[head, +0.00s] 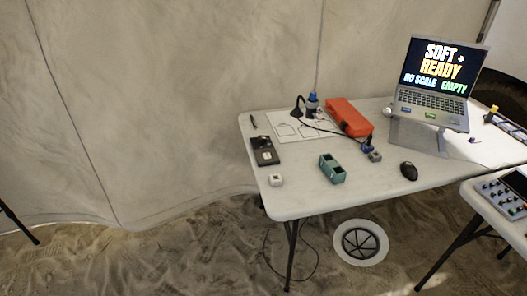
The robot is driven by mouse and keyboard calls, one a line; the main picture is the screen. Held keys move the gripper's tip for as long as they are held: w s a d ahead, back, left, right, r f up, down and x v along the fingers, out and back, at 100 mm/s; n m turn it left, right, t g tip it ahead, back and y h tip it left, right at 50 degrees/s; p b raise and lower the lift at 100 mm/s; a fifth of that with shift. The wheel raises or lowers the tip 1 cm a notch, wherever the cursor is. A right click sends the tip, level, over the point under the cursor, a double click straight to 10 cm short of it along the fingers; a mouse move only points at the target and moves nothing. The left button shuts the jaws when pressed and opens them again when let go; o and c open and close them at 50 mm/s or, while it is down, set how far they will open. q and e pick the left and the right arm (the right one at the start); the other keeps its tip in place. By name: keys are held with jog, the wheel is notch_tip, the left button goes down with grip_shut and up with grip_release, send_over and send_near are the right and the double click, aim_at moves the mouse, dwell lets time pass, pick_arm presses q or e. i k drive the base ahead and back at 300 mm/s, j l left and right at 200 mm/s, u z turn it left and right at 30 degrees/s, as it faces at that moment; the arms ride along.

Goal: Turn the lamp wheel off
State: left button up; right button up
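I cannot tell for sure which thing is the lamp wheel. A small white block with a dark mark on its face (276,180) sits at the table's front left corner. A round white ring with a dark spoked centre (341,237) lies on the sandy floor under the table. A small black lamp-like stand (298,107) is at the table's back. Neither of my grippers is in view.
Floor at front left is clear.

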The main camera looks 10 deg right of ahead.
aim_at(261, 140)
jog(key=i+z, duration=0.4)
jog(key=i+j+z, duration=0.45)
jog(key=i, duration=0.15)
jog(key=i+l, duration=0.05)
jog(key=l, duration=0.05)
